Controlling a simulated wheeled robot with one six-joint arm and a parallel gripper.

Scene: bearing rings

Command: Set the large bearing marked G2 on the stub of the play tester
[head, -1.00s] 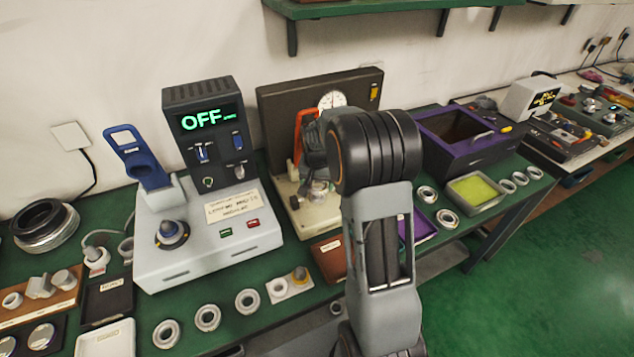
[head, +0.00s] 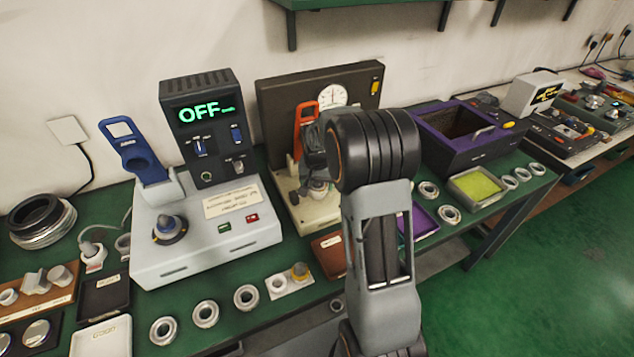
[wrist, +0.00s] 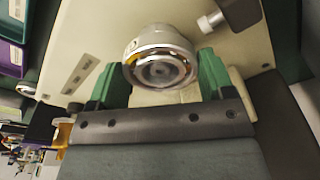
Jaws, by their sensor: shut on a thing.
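In the wrist view a shiny steel bearing (wrist: 160,62) sits between the green fingers of my gripper (wrist: 160,75), which is shut on it. A small yellow mark shows on its side; I cannot read a G2. The play tester, with a round dial (head: 332,96) on a dark back panel and an orange lever (head: 304,125), stands behind my arm. My gripper is over its cream base (head: 300,212). The base also shows beneath the bearing in the wrist view (wrist: 105,40). The stub cannot be made out clearly, and I cannot tell whether the bearing touches it.
A grey machine (head: 205,250) with an OFF display stands left of the play tester. Several loose rings (head: 205,314) lie along the front edge. A brown tray (head: 328,254) and a purple tray (head: 420,222) are near my arm. A purple bin (head: 465,150) stands right.

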